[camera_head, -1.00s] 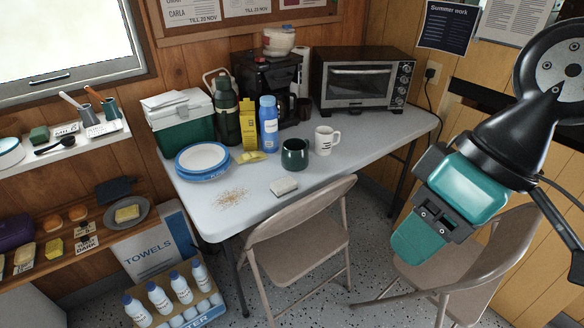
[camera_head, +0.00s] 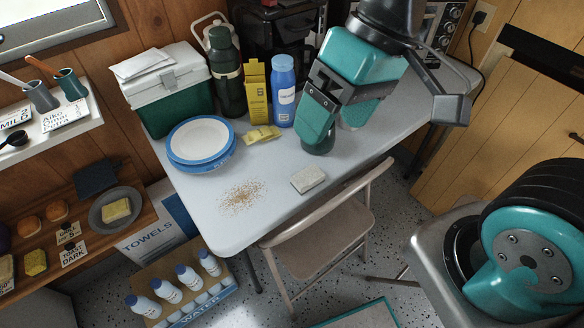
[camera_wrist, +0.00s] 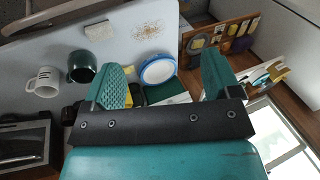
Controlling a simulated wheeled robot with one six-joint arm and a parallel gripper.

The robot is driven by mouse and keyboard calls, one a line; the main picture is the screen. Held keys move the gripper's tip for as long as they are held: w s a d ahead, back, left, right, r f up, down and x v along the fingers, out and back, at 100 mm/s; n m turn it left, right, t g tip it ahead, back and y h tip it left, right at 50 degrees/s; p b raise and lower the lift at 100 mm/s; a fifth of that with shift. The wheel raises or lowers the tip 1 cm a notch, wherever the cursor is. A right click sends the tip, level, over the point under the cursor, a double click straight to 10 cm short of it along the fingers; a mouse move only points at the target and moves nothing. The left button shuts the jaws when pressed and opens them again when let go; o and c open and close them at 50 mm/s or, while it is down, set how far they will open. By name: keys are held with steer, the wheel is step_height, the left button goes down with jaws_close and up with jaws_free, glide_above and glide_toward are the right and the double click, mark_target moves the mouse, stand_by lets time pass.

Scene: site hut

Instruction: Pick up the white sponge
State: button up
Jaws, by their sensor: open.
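The white sponge (camera_head: 308,179) is a small pale block lying flat near the front edge of the grey table (camera_head: 215,222). In the wrist view the sponge (camera_wrist: 98,30) is at the upper left, beyond my fingers. My gripper (camera_head: 337,118) is above the table, behind and to the right of the sponge and apart from it. In the wrist view my gripper (camera_wrist: 160,85) has its two teal fingers wide apart, with nothing held between them. The gripper partly hides the dark green mug (camera_head: 318,145).
Crumbs (camera_head: 243,196) lie left of the sponge. Blue-rimmed plates (camera_head: 200,143), a yellow packet (camera_head: 262,134), a yellow box (camera_head: 256,92), a blue bottle (camera_head: 283,90) and a green-white cooler (camera_head: 170,90) stand behind. A folding chair (camera_head: 325,240) is against the table front. A white mug (camera_wrist: 46,82) is near the green one.

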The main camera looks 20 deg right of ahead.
steer(key=w+d+f+m, duration=0.4)
steer(key=w+f+m, duration=0.4)
steer(key=w+m, duration=0.3)
steer(key=m+g, duration=0.1)
steer(key=m, duration=0.7)
glide_toward(308, 175)
steer(key=x, duration=0.4)
steer(key=shift+a+f, duration=0.1)
steer(key=shift+a, duration=0.1)
steer(key=shift+p+x, duration=0.35)
steer(key=shift+x, duration=2.55)
steer(key=shift+d, duration=0.15)
steer(key=c, duration=1)
